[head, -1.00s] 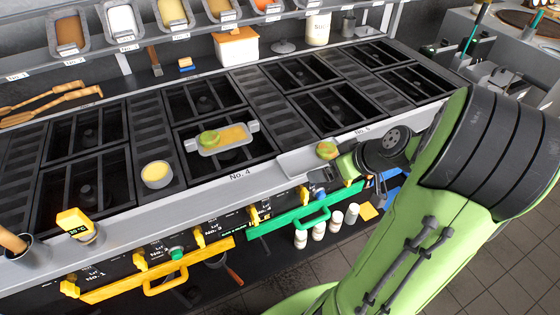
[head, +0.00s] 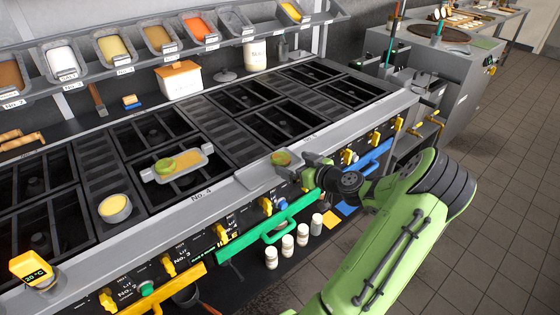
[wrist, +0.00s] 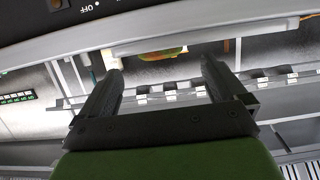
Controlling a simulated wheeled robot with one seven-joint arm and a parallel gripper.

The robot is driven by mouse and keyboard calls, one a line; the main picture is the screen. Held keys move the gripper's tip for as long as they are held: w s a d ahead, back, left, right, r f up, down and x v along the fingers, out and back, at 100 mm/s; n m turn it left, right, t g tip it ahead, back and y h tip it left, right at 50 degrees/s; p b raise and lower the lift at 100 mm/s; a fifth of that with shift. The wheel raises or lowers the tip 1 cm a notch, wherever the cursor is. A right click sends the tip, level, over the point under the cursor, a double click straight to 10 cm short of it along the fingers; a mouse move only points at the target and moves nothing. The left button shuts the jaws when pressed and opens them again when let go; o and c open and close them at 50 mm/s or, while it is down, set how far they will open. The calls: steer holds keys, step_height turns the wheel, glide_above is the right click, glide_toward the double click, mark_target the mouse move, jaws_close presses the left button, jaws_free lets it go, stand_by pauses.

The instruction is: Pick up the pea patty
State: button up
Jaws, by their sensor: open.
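In the wrist view, my gripper (wrist: 160,68) is open with nothing between the fingers. A green and orange edge, likely this patty (wrist: 163,56), shows beyond the fingertips, partly hidden by a pale bar. I cannot tell which is the pea patty.
A yellow-filled bowl (head: 115,208) stands on the stove, left of the pan. Ingredient trays (head: 112,47) line the back shelf. Oven handles (head: 270,232) stick out below the front edge. Open floor lies to the right.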

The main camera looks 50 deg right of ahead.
mark_target(285, 160)
steer(key=x, duration=0.5)
